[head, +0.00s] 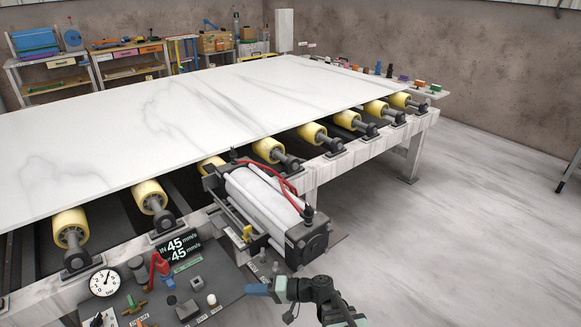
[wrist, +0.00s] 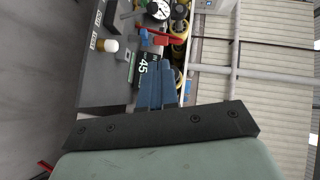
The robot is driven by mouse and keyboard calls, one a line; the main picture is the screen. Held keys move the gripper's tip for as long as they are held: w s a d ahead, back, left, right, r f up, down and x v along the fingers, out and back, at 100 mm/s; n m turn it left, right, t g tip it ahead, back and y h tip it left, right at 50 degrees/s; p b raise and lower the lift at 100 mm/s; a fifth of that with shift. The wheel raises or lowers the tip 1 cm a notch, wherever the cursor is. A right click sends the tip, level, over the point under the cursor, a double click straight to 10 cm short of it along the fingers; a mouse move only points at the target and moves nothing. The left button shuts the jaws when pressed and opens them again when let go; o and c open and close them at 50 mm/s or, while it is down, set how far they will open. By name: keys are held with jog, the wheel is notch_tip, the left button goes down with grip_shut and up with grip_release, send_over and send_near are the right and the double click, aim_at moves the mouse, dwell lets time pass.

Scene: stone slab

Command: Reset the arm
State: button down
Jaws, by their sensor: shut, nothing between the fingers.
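My gripper (head: 257,290) is at the bottom of the head view, just right of the control panel's edge. Its blue fingers are together with nothing between them. The fingers also show in the wrist view (wrist: 158,85), pointing toward the control panel (wrist: 97,75) and a display reading 45. My arm reaches in from the bottom right of the head view.
A white stone slab (head: 190,112) lies on yellow rollers (head: 268,150) on a frame. A white cylinder unit (head: 262,200) with a red hose stands near my gripper. The panel (head: 225,283) carries a gauge (head: 104,283) and knobs. The floor (head: 450,230) at right is clear.

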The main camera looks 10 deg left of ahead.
jog(key=shift+m, duration=0.3)
jog(key=s+d+f+g+h, duration=0.2)
jog(key=s+d+f+h, duration=0.45)
jog(key=d+f, duration=0.4)
jog(key=s+d+f+g+h, duration=0.2)
jog(key=s+d+f+h, duration=0.4)
jog(key=d+f, duration=0.5)
jog(key=s+d+f+g+h, duration=0.1)
jog(key=s+d+f, duration=0.4)
jog(key=s+d, duration=0.1)
jog(key=s+d+f+m+g+h, duration=0.1)
jog(key=s+d+f, duration=0.3)
jog(key=s, duration=0.5)
jog(key=shift+s+d+f+g+h, duration=0.3)
jog(key=shift+d+f+g+h, duration=0.25)
jog(key=shift+d, duration=0.55)
jog(key=shift+r, duration=0.2)
dwell(2.8)
